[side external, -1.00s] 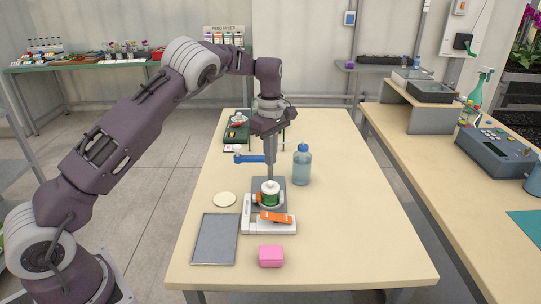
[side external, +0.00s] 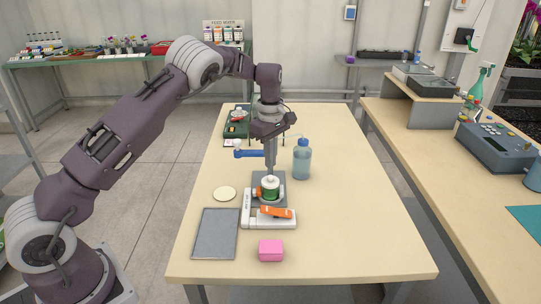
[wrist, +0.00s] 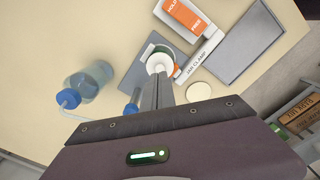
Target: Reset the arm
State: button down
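My gripper (side external: 270,172) points straight down above a jar (side external: 270,190) with a white lid and green label. In the wrist view, its fingers (wrist: 158,78) look pressed together, with nothing visible between them. The jar's white lid (wrist: 160,60) shows just past the fingertips; whether they touch it I cannot tell. The jar stands upright on a clamp (side external: 256,221) with an orange lever (side external: 277,212), marked HOLD and FREE. A blue bar (side external: 249,153) shows beside the fingers; its blue end (wrist: 131,108) is partly hidden by my gripper in the wrist view.
A blue-capped bottle (side external: 301,160) stands right of my gripper. A round cream disc (side external: 224,194) and grey tray (side external: 216,236) lie left of the clamp. A pink box (side external: 271,250) sits in front. A green tray (side external: 237,130) is behind. The table's right side is clear.

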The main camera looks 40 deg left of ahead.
aim_at(271, 176)
jog(key=shift+f, duration=1.8)
jog(key=shift+r, duration=3.5)
